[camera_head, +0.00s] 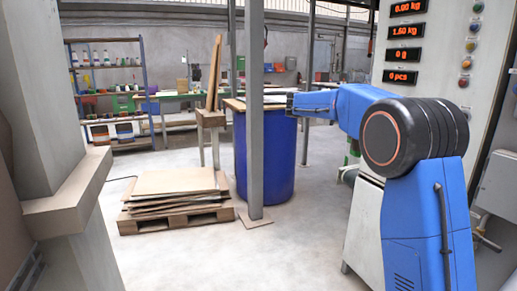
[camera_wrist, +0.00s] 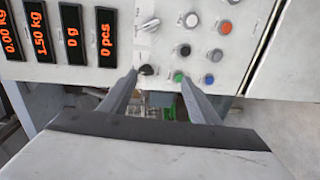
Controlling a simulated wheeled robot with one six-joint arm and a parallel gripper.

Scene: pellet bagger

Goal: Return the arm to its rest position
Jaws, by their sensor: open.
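My blue arm (camera_head: 425,215) rises at the right in the head view, bends at a large black joint and reaches left toward the grey post. Its far end is small there, and I cannot make out the fingers. In the wrist view my gripper (camera_wrist: 158,78) shows two grey fingers set well apart, with nothing held between them. Beyond the fingertips is the lower edge of the control panel (camera_wrist: 215,62), with a black knob, a green button and others. I cannot tell the exact gap between fingertips and panel.
The panel cabinet (camera_head: 470,20) with red displays stands at the right. A grey post (camera_head: 255,150) stands before a blue barrel (camera_head: 279,165). A pallet (camera_head: 175,218) with flat brown sheets lies left of it. A grey column (camera_head: 75,190) fills the left. The floor between is clear.

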